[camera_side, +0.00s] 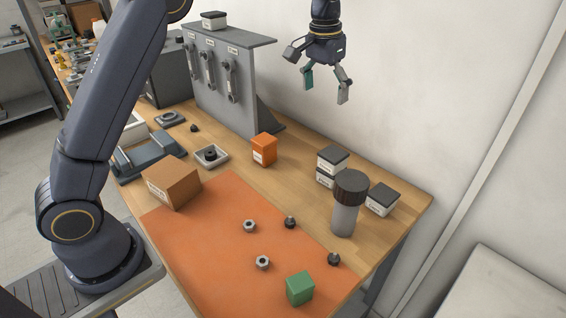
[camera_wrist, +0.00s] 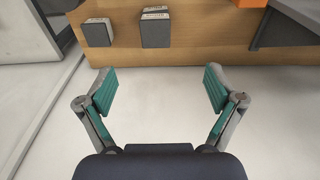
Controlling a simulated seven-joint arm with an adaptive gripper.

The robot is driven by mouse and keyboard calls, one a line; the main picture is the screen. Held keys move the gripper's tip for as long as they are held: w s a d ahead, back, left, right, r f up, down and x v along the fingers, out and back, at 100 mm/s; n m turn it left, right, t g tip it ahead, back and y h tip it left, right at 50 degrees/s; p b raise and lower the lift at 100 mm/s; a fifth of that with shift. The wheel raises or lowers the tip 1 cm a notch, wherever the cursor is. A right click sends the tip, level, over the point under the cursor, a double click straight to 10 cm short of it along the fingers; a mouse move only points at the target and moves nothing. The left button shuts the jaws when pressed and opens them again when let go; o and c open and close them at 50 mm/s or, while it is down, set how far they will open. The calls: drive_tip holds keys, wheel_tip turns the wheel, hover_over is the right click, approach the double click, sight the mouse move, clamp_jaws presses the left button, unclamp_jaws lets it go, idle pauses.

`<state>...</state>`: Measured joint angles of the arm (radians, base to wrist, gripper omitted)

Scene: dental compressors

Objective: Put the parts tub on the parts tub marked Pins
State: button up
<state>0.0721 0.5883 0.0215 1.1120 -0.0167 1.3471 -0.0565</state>
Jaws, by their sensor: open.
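Small white parts tubs with dark lids stand at the table's right end. In the side view, one tub (camera_side: 333,160) appears to sit on another tub (camera_side: 325,178); this pair also shows in the wrist view (camera_wrist: 155,30). A single tub (camera_side: 381,201) stands to their right, and it shows at the upper left of the wrist view (camera_wrist: 97,34). Another tub (camera_side: 214,21) rests on top of the grey panel. The label writing is too small to read, so I cannot tell which is Pins. My gripper (camera_side: 326,86) is open and empty, high above the tubs near the wall.
A grey cylinder with a dark cap (camera_side: 345,205) stands close in front of the tubs. An orange box (camera_side: 264,149) is left of them. The grey panel (camera_side: 232,75) rises behind. The orange mat (camera_side: 215,235) holds several small parts and a green block (camera_side: 300,288).

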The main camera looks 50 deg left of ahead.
drive_tip(key=s+a+r+t, duration=0.1)
drive_tip(key=s+r, duration=0.3)
drive_tip(key=s, duration=0.5)
drive_tip(key=s+a+r+t, duration=0.1)
drive_tip(key=s+r+t, duration=0.15)
drive_tip(key=s, duration=0.65)
drive_tip(key=s+a+f+t, duration=0.1)
drive_tip(key=s+f, duration=0.4)
drive_tip(key=s, duration=0.9)
drive_tip(key=shift+f, duration=0.15)
